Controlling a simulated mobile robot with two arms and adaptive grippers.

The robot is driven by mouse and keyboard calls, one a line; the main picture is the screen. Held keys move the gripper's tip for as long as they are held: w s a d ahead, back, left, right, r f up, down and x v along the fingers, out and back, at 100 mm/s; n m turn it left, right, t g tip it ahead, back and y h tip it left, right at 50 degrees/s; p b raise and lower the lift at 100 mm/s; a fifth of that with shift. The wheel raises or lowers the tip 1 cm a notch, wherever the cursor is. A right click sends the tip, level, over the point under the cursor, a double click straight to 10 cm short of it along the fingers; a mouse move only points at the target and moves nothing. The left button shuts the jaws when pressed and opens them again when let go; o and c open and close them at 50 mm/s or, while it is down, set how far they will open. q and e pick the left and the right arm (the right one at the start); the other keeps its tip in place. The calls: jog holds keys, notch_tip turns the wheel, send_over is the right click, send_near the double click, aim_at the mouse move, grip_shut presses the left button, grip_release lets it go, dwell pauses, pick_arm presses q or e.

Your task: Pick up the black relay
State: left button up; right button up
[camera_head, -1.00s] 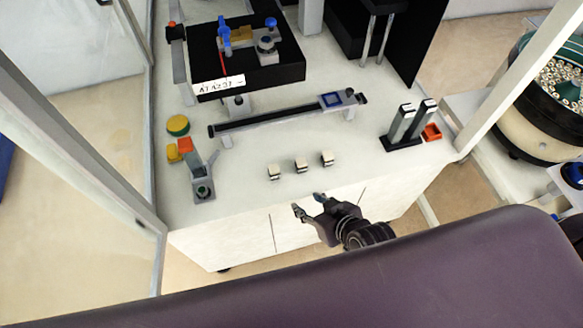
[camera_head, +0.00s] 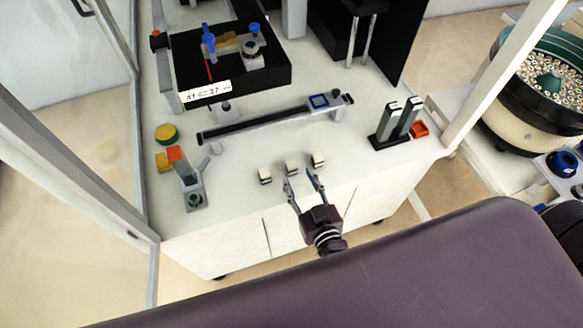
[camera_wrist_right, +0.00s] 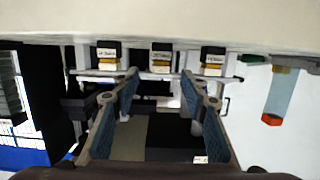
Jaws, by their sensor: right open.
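Three small relays stand in a row near the front edge of the white table: a left one (camera_head: 265,176), a middle one (camera_head: 291,167) and a right one (camera_head: 317,160). They look pale from above. In the right wrist view the left (camera_wrist_right: 109,55), middle (camera_wrist_right: 161,57) and right (camera_wrist_right: 212,60) relays show black, tan and white parts. I cannot tell which one the task names. My right gripper (camera_head: 300,177) is open and empty, with its fingertips just in front of the middle relay. In the wrist view that relay appears between the fingertips (camera_wrist_right: 160,78). My left gripper is out of view.
Behind the relays runs a dark rail (camera_head: 270,122). A grey holder with an orange top (camera_head: 185,175) stands left, and a black stand with two grey posts (camera_head: 393,125) stands right. A black fixture (camera_head: 232,75) sits at the back. The tabletop around the relays is clear.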

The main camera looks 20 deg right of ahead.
aim_at(294, 168)
jog(key=w, duration=0.3)
jog(key=w+f, duration=0.1)
jog(key=w, duration=0.2)
jog(key=shift+w+a+f+p, duration=0.1)
jog(key=shift+w+f+p, duration=0.05)
jog(key=shift+p, duration=0.25)
grip_shut()
